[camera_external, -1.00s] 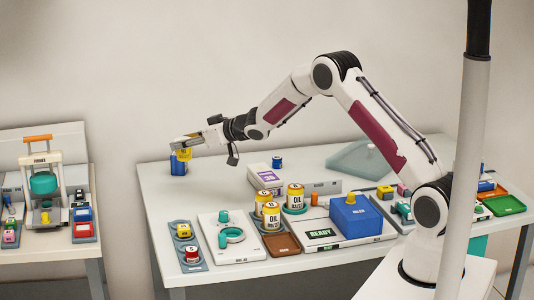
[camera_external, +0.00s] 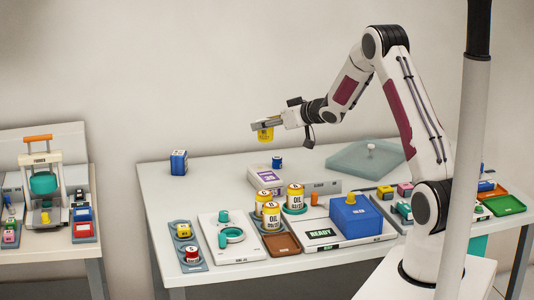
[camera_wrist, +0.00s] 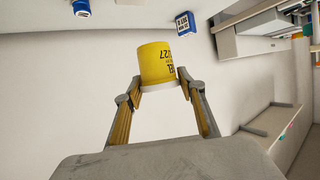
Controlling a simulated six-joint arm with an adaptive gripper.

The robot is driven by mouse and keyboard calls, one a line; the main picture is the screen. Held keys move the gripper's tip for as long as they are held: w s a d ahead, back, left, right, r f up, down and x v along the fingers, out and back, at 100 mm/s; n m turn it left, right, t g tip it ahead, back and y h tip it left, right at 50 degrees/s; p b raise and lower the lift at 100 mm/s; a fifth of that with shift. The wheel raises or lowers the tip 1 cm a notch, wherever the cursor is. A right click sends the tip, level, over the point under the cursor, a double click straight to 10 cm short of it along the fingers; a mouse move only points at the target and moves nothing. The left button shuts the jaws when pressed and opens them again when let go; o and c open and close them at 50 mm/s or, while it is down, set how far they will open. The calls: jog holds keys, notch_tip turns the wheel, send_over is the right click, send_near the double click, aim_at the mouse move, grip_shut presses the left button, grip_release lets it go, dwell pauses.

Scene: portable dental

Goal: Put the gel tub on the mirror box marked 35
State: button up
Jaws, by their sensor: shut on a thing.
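My gripper (camera_external: 270,125) is raised above the back of the table and shut on a yellow tub (camera_external: 265,135). In the wrist view the tub (camera_wrist: 155,62) sits between the fingertips (camera_wrist: 160,82), its printed label partly turned away. A white box with a purple top (camera_external: 266,178) stands on the table below the tub, with a number that is too small to read surely. A blue box with a white label (camera_external: 179,162) stands alone at the back left. It seems to show in the wrist view too (camera_wrist: 185,24). I cannot tell which box reads 35.
A small blue jar (camera_external: 277,162) stands behind the purple-topped box. Yellow oil jars (camera_external: 295,196), a blue block (camera_external: 355,215) and trays fill the front. A translucent teal slab (camera_external: 365,160) lies at the back right. The back left table is mostly clear.

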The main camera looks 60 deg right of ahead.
jog(key=shift+a, duration=0.25)
jog(key=shift+f, duration=0.15)
send_over(266, 173)
jog(key=shift+a+f, duration=0.1)
jog(key=shift+f, duration=2.9)
jog(key=shift+f, duration=1.9)
jog(key=shift+f, duration=0.1)
jog(key=o, duration=1.1)
jog(key=shift+o, duration=0.2)
jog(key=shift+s, duration=0.1)
